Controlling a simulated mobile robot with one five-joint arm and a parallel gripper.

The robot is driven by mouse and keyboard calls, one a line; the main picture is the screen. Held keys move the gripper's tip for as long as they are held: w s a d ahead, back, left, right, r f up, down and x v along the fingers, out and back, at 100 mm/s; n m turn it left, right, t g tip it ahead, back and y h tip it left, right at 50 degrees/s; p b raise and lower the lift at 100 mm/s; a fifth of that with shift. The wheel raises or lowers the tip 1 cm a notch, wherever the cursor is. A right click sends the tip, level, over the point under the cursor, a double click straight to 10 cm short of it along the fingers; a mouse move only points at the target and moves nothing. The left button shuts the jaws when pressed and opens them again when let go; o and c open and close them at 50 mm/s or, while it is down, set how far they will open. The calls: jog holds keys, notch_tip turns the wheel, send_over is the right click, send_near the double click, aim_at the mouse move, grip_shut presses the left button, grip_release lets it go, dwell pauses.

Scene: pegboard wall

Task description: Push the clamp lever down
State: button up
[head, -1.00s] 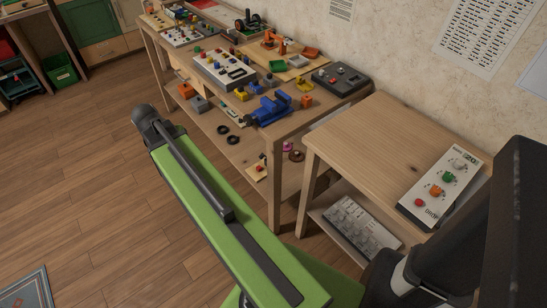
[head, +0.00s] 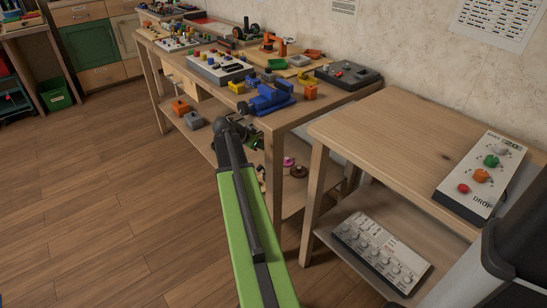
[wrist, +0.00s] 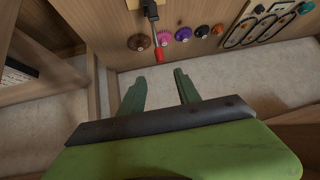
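An orange clamp-like piece (head: 273,42) stands on a light wooden board at the back of the long workbench; I cannot make out its lever clearly. In the wrist view, a small dark fixture with a red-tipped handle (wrist: 157,50) sits on a pale plate; I cannot tell whether this is the clamp lever. My gripper (wrist: 159,76) is open, its two green fingers apart with nothing between them. In the head view, its end (head: 250,138) is at the bench's front edge, below the blue vise, apart from the orange piece and partly hidden by my arm.
The blue vise (head: 268,97) stands near the bench's front corner. A dark box (head: 348,75) is behind it to the right. A side table (head: 400,135) with a control panel (head: 482,175) stands right. Several coloured discs, including a pink one (wrist: 165,37), line the wrist view's top.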

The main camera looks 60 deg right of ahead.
jog(key=b+x, duration=0.7)
jog(key=x, duration=0.5)
jog(key=shift+d+f, duration=0.1)
jog(key=shift+f, duration=0.15)
grip_shut()
jog(key=shift+s, duration=0.25)
dwell(0.5)
